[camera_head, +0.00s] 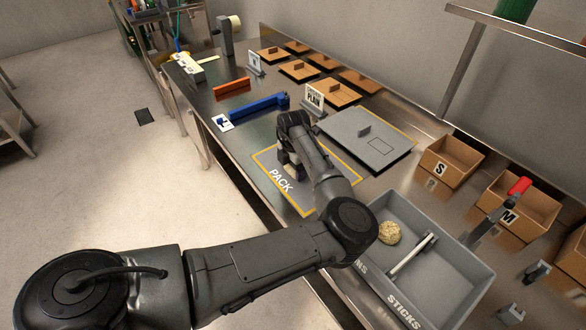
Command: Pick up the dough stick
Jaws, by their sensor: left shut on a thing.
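My left gripper (289,158) is low over the yellow-outlined PACK area (279,180) on the steel table. It is shut on a small pale thing (291,172), mostly hidden by the fingers, so I cannot tell whether this is the dough stick. The grey crate (462,252) at the lower right is marked STICKS on its front. In it, a pale straight bar (412,255) lies across the middle, and I cannot tell if it is a stick or a divider. A speckled golden round piece (389,232) is beside it.
A grey lidded plate (366,136) lies just right of my left gripper. A blue tool (258,106), an orange bar (232,87) and several wooden trays (336,93) lie farther back. Cardboard boxes marked S (450,160) and M (517,203) stand along the right.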

